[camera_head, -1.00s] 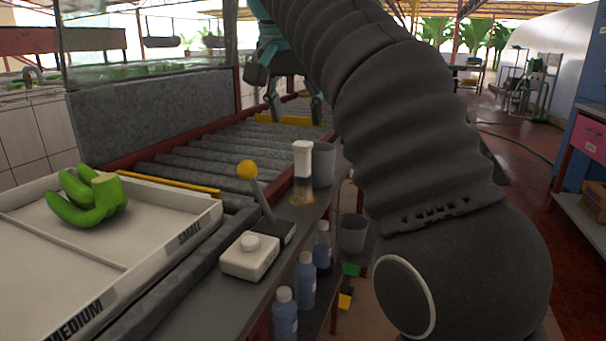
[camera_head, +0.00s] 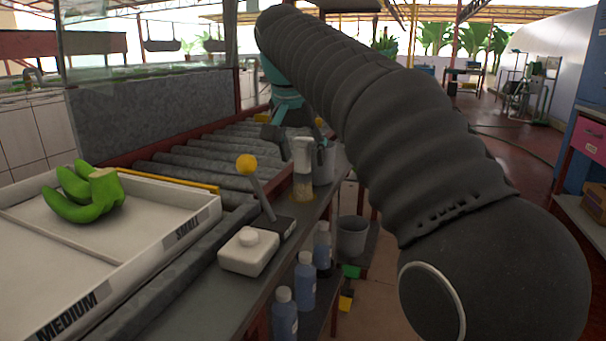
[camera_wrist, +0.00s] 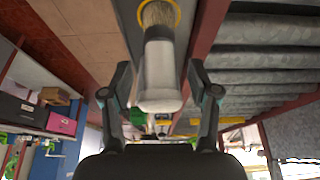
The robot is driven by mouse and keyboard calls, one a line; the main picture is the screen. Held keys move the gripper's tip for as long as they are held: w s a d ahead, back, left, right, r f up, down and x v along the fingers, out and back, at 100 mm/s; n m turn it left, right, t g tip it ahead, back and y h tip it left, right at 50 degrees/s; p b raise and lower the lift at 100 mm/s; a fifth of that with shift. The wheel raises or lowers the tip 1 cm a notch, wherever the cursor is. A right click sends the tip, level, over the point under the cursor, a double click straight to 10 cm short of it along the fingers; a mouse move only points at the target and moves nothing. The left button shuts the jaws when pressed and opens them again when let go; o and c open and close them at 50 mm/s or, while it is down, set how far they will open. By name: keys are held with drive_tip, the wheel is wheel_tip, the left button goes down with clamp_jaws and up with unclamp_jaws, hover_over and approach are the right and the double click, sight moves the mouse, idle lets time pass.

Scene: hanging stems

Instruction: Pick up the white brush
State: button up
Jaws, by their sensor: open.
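The white brush (camera_head: 303,155) stands upright, bristles down, on the narrow grey ledge beside the roller conveyor in the head view. In the wrist view the brush (camera_wrist: 160,75) appears upside down, with its tan bristles at the top and its white handle between my fingers. My gripper (camera_wrist: 161,92) is open, with one finger on each side of the handle and a gap visible on both sides. In the head view my gripper (camera_head: 290,138) is just behind the brush, partly hidden by it.
A grey cup (camera_head: 324,163) stands close behind the brush. A yellow-knobbed lever (camera_head: 247,166) and a white box (camera_head: 249,251) are nearer on the ledge. Blue bottles (camera_head: 305,280) stand lower down. A tray (camera_head: 150,262) with green bananas (camera_head: 85,194) is at left.

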sight(304, 138)
clamp_jaws()
idle(0.3)
wheel_tip(304, 138, up, 5)
drive_tip(key=shift+f+p, duration=0.15)
drive_tip(key=shift+p, duration=0.85)
drive_tip(key=s+d+r, duration=0.5)
drive_tip(key=d+r, duration=0.1)
drive_tip(key=d, duration=0.4)
drive_tip(key=shift+s+r, duration=0.15)
drive_tip(key=shift+s, duration=0.15)
